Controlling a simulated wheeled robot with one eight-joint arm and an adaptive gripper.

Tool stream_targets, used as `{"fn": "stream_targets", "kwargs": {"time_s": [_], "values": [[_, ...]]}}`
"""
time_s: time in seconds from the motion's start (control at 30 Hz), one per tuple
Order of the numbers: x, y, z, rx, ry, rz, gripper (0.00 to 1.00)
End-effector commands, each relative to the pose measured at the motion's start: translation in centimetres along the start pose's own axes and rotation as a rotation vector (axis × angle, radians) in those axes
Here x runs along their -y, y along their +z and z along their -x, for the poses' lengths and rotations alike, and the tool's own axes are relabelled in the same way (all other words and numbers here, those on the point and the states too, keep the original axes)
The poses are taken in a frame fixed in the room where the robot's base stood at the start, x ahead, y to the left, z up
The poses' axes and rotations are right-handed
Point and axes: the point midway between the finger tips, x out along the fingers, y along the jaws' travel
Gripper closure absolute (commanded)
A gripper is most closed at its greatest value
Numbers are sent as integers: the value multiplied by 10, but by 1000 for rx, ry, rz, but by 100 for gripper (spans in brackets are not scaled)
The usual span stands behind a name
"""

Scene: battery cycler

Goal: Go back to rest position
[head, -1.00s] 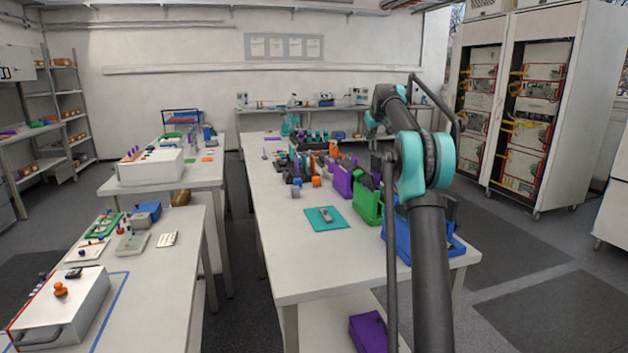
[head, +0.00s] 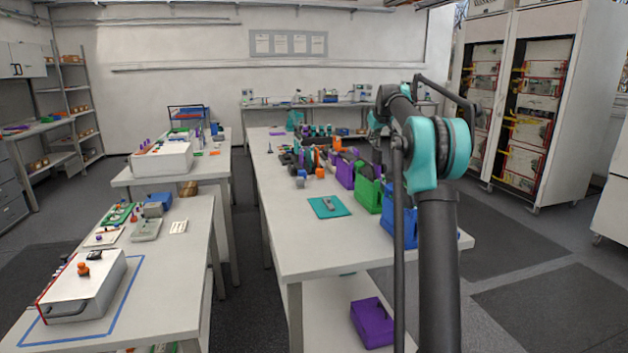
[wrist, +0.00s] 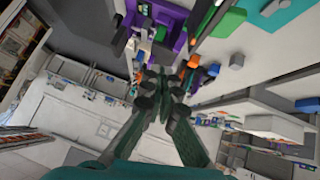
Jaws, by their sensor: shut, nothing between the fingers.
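My gripper (wrist: 157,88) shows in the wrist view, its two dark fingers drawn together at the tips with nothing between them. It hangs in the air, clear of the surfaces. In the head view my arm rises at the right with its teal elbow high. It bends away over the right side of the central table (head: 290,240), and the fingers cannot be made out there. A teal mat (head: 316,207) with a small grey item (head: 329,203) lies on this table. Purple, green and blue bins (head: 367,195) stand along its right side, partly behind my arm.
A left bench (head: 165,270) holds a white box (head: 90,290) inside a blue outline. A second bench (head: 205,171) stands behind it. Tall cabinets (head: 560,60) stand at the right. A purple bin (head: 371,322) sits low under the central table. Floor is clear between the benches.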

Motion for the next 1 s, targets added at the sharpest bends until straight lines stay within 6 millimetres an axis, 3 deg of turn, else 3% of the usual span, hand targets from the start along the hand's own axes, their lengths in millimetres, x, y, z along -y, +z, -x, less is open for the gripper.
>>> {"fn": "stream_targets", "kwargs": {"time_s": [0.23, 0.37, 0.77, 1.0], "values": [[23, 38, 17, 20, -6, -37, 100], [44, 76, 32, 38, -8, -66, 100], [129, 262, 93, 104, -11, -185, 100], [184, 400, 133, 144, -6, -255, 100]]}}
